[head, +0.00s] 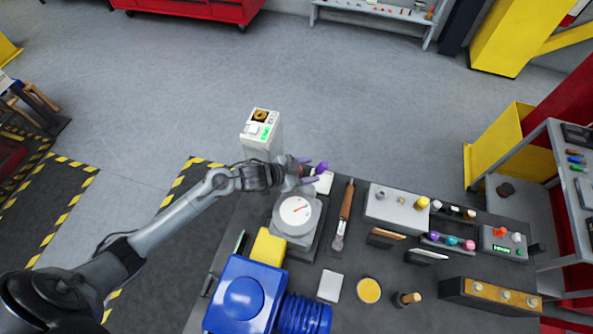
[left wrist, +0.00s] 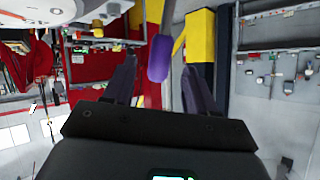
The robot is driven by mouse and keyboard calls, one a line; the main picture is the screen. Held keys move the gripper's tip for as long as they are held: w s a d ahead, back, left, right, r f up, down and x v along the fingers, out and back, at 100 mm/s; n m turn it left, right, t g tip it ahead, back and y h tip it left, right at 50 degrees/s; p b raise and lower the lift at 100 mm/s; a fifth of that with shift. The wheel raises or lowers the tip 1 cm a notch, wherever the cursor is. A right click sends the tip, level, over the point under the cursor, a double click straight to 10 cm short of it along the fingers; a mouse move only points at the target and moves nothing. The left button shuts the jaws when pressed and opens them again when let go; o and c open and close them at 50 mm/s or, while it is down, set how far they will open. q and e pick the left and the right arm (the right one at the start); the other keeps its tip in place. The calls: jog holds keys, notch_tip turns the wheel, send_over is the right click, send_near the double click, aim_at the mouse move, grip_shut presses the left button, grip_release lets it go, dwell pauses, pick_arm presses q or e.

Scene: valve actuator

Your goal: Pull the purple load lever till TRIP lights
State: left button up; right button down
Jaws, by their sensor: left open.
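The purple load lever (head: 321,168) shows as a small knob behind the round dial in the head view. I cannot tell whether either finger touches the grip. The dial unit (head: 297,211) has a white face with a red needle. I cannot make out a TRIP label or light. My right gripper is not in view.
A pale box (head: 262,150) with a green display stands just behind my left wrist. A blue motor (head: 240,297) and a yellow block (head: 268,246) are in front of the dial. A wooden-handled tool (head: 346,205) lies right of it, with several small items beyond.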

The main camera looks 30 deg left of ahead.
pick_arm(q)
jog(key=shift+v, duration=2.3)
